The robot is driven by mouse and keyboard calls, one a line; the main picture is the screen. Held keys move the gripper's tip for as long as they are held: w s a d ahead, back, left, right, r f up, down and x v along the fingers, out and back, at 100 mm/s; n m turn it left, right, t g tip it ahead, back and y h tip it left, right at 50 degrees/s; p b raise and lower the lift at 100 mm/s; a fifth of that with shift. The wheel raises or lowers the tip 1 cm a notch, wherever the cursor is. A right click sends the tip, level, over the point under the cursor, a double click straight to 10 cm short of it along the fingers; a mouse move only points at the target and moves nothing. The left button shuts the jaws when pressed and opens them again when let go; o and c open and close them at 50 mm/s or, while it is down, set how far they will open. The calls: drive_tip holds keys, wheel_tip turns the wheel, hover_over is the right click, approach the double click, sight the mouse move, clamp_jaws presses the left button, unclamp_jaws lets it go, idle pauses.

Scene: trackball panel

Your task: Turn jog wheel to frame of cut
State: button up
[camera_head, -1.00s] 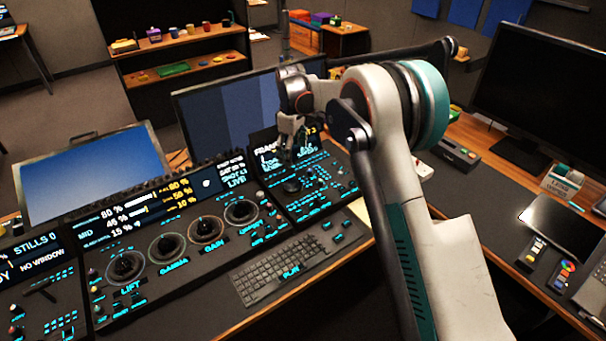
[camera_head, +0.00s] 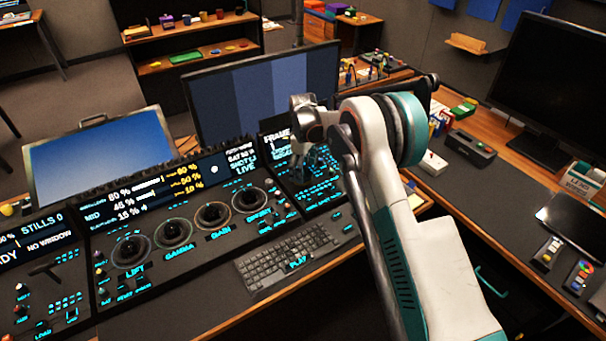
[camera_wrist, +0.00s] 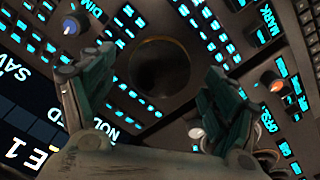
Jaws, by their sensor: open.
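The jog wheel (camera_wrist: 160,66) is a dark round dial on the right-hand control panel (camera_head: 330,192), seen in the wrist view in the upper middle. My gripper (camera_head: 312,166) is over this panel in the head view, where it hides the wheel. In the wrist view my gripper (camera_wrist: 160,80) is open, one finger on each side of the wheel with nothing between them. I cannot tell whether the fingers touch the wheel or how far above it they are. The panel's small display (camera_head: 277,140) shows part of the word FRAME; my arm covers its number.
Small knobs, one blue-capped (camera_wrist: 71,25) and one orange-lit (camera_wrist: 278,84), and lit keys surround the wheel. A keyboard (camera_head: 287,258) lies in front. A panel with several grading dials (camera_head: 173,232) is to the left. A monitor (camera_head: 262,95) stands behind.

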drive_tip(key=shift+f, duration=0.85)
drive_tip(key=shift+c, duration=0.2)
drive_tip(key=c, duration=1)
drive_tip(key=shift+m, duration=0.4)
drive_tip(key=m, duration=0.5)
drive_tip(key=shift+s+m+b, duration=0.1)
drive_tip(key=shift+m+b, duration=0.3)
drive_tip(key=m, duration=0.5)
drive_tip(key=shift+a, duration=0.15)
